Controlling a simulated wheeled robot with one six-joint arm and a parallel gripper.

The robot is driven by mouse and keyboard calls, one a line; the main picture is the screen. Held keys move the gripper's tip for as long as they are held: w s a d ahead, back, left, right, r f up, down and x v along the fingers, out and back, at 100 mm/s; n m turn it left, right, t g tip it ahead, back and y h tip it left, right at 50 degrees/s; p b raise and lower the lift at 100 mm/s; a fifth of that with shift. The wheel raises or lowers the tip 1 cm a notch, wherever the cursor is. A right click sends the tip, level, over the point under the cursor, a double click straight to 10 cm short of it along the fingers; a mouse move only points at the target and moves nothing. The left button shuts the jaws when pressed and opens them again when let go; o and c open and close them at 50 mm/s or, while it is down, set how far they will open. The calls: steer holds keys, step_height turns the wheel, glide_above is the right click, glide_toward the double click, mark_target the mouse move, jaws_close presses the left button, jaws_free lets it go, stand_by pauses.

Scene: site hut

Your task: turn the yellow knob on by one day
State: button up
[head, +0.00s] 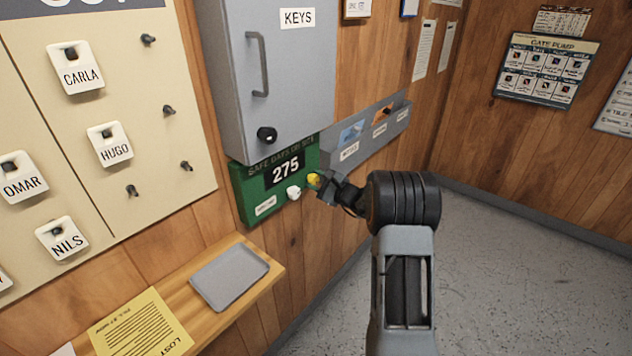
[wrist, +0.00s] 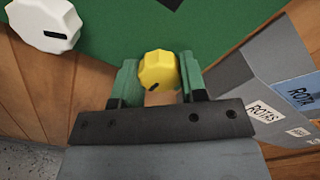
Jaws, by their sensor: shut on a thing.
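The green counter board (head: 247,196) hangs on the wood wall below the grey key cabinet and reads 275. The yellow knob (head: 313,180) is at its lower right, and it also shows in the wrist view (wrist: 158,70) with a dark mark at its lower left. A white knob (head: 294,192) sits to its left, also in the wrist view (wrist: 44,26). My gripper (head: 318,184) is at the board. In the wrist view its two green-padded fingers (wrist: 158,78) stand on either side of the yellow knob, shut on it.
A grey key cabinet (head: 283,70) is just above the board. A grey wall rack (head: 366,135) with labelled pockets is close on the right. A wooden shelf (head: 228,318) with a grey tray (head: 229,277) and a yellow sheet (head: 140,325) is below left. The floor at right is clear.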

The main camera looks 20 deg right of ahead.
steer(key=m, duration=0.3)
steer(key=shift+m, duration=1.7)
steer(key=shift+f, duration=0.1)
steer(key=o, duration=0.9)
steer(key=shift+s, duration=0.1)
steer(key=b+v, duration=0.1)
steer(key=v, duration=1.2)
steer(key=shift+s+d, duration=0.2)
steer(key=shift+s, duration=0.15)
